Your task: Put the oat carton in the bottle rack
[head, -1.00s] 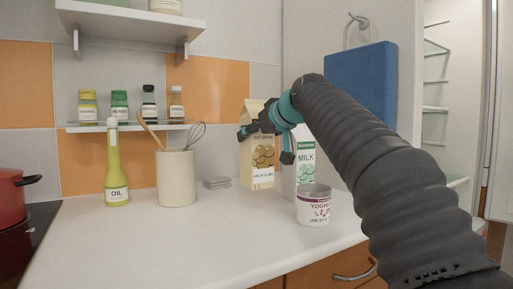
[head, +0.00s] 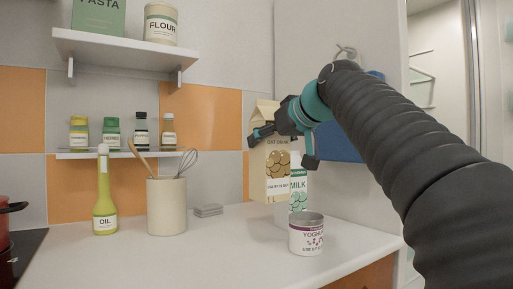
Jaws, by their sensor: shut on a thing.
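The oat carton (head: 275,172) is a tall cream carton with brown round pictures and the words "OAT DRINK". My gripper (head: 281,143) is shut on its upper part, with a finger on either side. The carton hangs upright, its bottom above the worktop, partly in front of the milk carton (head: 298,188). My arm crosses the right side of the picture. No bottle rack shows in this view.
A yoghurt tub (head: 306,236) stands on the worktop (head: 225,255) in front of the milk. A utensil pot (head: 167,208), an oil bottle (head: 105,200) and stacked grey coasters (head: 208,210) stand to the left. A shelf with several small bottles hangs above. The front middle worktop is clear.

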